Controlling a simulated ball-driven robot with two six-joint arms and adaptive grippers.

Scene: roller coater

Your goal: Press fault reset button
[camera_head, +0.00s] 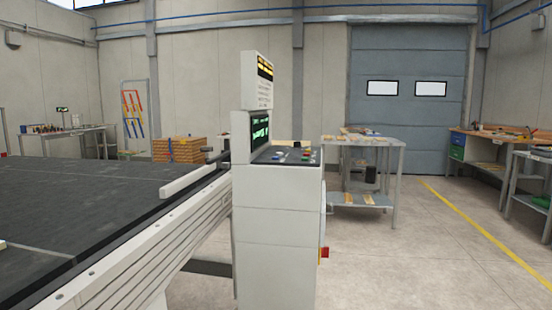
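A white control console (277,235) stands in the middle of the head view, turned partly side-on. Its dark sloped panel (286,155) carries several small coloured buttons and knobs, some blue, red, green and white. They are too small to tell which is the fault reset button. A screen (259,130) with green writing stands at the panel's left, and a white sign with a yellow and black band (258,82) rises above it. A red switch (324,252) sits low on the console's right side. Neither of my grippers is in view.
The long machine bed with a dark top (90,200) and a white side rail fills the left and joins the console. A metal table (362,150) stands behind the console. Workbenches (492,146) line the right. The concrete floor (420,265) right of the console is clear.

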